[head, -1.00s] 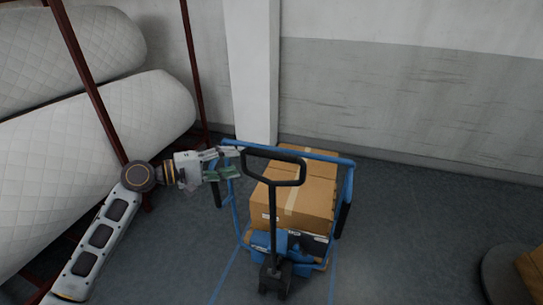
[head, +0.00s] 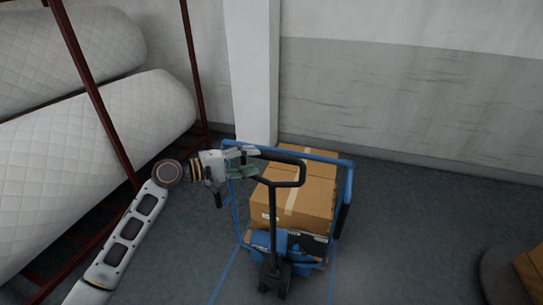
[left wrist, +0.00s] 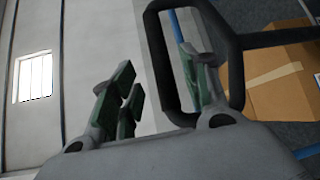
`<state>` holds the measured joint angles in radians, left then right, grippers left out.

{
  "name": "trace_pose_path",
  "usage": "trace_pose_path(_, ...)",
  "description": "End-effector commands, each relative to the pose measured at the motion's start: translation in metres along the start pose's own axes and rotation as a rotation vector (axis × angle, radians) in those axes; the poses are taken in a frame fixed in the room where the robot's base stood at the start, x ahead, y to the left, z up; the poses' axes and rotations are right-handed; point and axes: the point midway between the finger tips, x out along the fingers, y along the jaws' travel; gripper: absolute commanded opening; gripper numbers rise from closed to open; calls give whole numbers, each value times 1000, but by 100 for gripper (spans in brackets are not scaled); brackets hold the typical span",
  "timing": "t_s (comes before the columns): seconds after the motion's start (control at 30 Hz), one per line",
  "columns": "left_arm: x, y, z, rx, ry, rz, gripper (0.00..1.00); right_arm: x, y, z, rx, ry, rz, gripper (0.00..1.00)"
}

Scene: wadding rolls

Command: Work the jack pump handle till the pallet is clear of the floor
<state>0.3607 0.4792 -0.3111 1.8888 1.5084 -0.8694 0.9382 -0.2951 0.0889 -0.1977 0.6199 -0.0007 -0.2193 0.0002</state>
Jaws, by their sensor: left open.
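The jack's pump handle (head: 273,215) is a black upright bar with a closed loop grip at its top, standing in front of a blue cart load. My left gripper (head: 249,162) is at the loop's left side, jaws open. In the left wrist view one finger is left of the loop's near side bar (left wrist: 157,65) and the other shows through the loop's opening, so the bar lies between them; I cannot tell whether either finger touches it. The jack's blue body (head: 268,246) is low behind the handle. The pallet is mostly hidden, so its gap to the floor cannot be judged. My right gripper is out of view.
Cardboard boxes (head: 305,190) stand within a blue tube frame (head: 346,185). A rack with dark red posts (head: 92,95) holds white quilted rolls (head: 95,125) at left. A white pillar (head: 250,70) and wall stand behind.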

Motion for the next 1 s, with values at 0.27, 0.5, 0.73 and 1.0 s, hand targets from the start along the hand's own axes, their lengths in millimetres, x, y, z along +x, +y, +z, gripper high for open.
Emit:
trace_pose_path(0.27, 37, 2, 0, -2, -1, 1, 46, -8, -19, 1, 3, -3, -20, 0)
trace_pose_path(0.5, 64, 1, 0, -2, -1, 0, 46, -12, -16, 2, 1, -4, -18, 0)
trace_pose_path(0.73, 76, 0, 0, 0, 1, 0, 46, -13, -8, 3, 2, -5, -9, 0)
trace_pose_path(1.0, 77, 0, 0, 0, 1, -1, 46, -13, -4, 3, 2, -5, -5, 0)
